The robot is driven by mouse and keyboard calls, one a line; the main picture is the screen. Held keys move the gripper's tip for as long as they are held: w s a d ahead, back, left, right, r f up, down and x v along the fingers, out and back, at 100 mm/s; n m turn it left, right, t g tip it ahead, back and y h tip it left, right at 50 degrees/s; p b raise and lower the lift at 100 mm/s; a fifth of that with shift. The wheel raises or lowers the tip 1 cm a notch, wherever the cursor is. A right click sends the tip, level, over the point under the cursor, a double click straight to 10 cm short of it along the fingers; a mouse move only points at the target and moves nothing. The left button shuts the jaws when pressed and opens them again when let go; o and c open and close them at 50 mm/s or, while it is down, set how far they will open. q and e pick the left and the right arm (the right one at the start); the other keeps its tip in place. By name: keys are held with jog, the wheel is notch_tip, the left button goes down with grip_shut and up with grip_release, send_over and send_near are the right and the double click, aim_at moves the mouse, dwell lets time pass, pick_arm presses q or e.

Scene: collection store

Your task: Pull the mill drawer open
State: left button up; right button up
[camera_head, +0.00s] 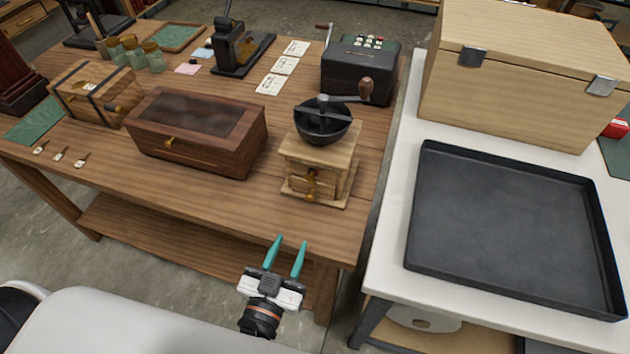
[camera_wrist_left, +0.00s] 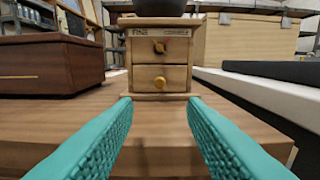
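The coffee mill (camera_head: 319,158) stands upright near the right front edge of the wooden table, with a light wood body, a black bowl (camera_head: 323,122) and a crank on top. In the left wrist view its front shows two drawer faces, an upper one with a brass knob (camera_wrist_left: 159,47) and a lower one with a brass knob (camera_wrist_left: 159,82). Both drawer faces look flush with the body. My left gripper (camera_head: 286,246) is open and empty, in front of the mill and apart from it, its teal fingers (camera_wrist_left: 160,117) pointing at the mill's front. My right gripper is not in view.
A dark wooden box (camera_head: 195,133) with a glass lid stands left of the mill. A black cash register (camera_head: 359,73) is behind it. To the right, a white table (camera_head: 398,200) holds a black tray (camera_head: 514,222) and a large wooden chest (camera_head: 520,80).

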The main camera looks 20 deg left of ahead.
aim_at(308, 199)
pick_arm(q)
jog(key=shift+w+r, duration=0.15)
jog(key=shift+w, duration=0.2)
jog(key=w, duration=0.2)
jog(key=w+p, duration=0.1)
jog(key=w, duration=0.2)
jog(key=shift+d+r, duration=0.1)
jog(key=shift+r, duration=0.1)
jog(key=w, duration=0.4)
jog(key=shift+w+f, duration=0.15)
jog(key=shift+w, duration=0.85)
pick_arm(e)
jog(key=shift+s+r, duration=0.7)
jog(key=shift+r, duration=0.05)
pick_arm(q)
jog(key=shift+p, duration=0.3)
grip_shut()
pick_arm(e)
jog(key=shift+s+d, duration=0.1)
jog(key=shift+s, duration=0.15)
